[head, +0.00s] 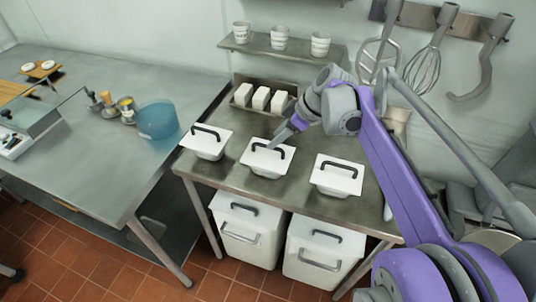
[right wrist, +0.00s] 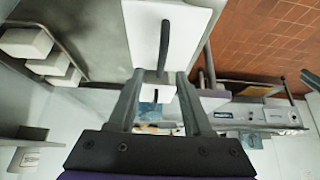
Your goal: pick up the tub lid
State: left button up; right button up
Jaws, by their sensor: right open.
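Three white tubs with flat white lids and dark bar handles stand in a row on the steel table: the left lid (head: 207,145), the middle lid (head: 262,163) and the right lid (head: 342,180). My right gripper (head: 273,145) comes down from the upper right, its tips at the middle lid's handle. In the right wrist view my right gripper (right wrist: 160,78) is open, and a lid (right wrist: 192,22) with its dark handle (right wrist: 165,45) lies just beyond the fingertips, in line with the gap. I cannot tell whether the fingers touch it. My left gripper is not in view.
White blocks (head: 261,99) stand in a rack behind the tubs, below a shelf (head: 262,46) with cups. Large white bins (head: 247,228) stand under the table. A blue bowl (head: 158,120) is on the left counter. Utensils, including a whisk (head: 427,65), hang on the right wall.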

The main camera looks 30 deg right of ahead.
aim_at(268, 151)
jog(key=x, duration=0.5)
jog(key=shift+f, duration=0.4)
jog(key=shift+s, duration=0.1)
grip_shut()
